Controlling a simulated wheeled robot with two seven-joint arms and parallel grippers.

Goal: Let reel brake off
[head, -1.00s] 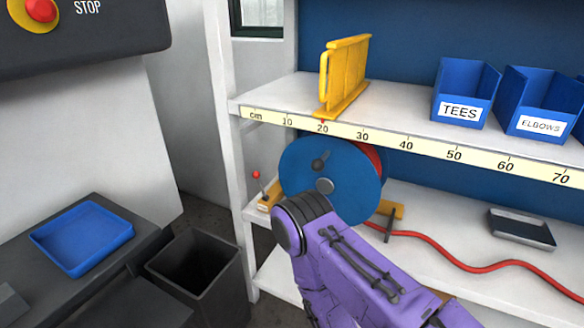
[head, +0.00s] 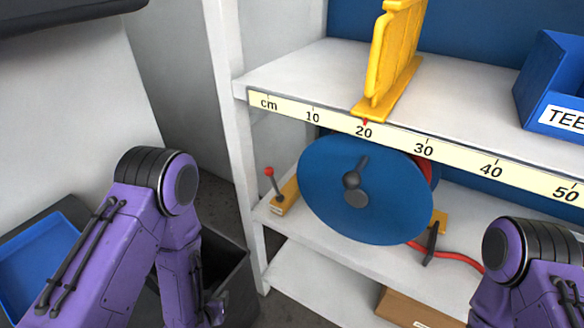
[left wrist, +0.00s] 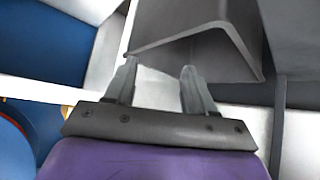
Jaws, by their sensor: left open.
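The blue reel (head: 325,205) stands on the middle shelf, with a dark crank (head: 353,183) on its face and red hose behind. A small lever with a red ball knob (head: 269,171) stands at its left on a tan wooden foot (head: 285,197). My left gripper (head: 213,308) hangs low in front of the dark bin, left of and below the lever, and barely shows. In the left wrist view its two fingers (left wrist: 160,78) are apart with nothing between them. The reel's blue edge (left wrist: 14,145) shows at the lower left there. My right gripper is out of the picture.
A white shelf post (head: 235,130) stands left of the lever. The ruler-marked upper shelf (head: 425,148) overhangs the reel and carries a yellow rack (head: 392,62). A dark bin (head: 235,285) and blue tray (head: 38,260) are at lower left. A cardboard box (head: 415,310) is below.

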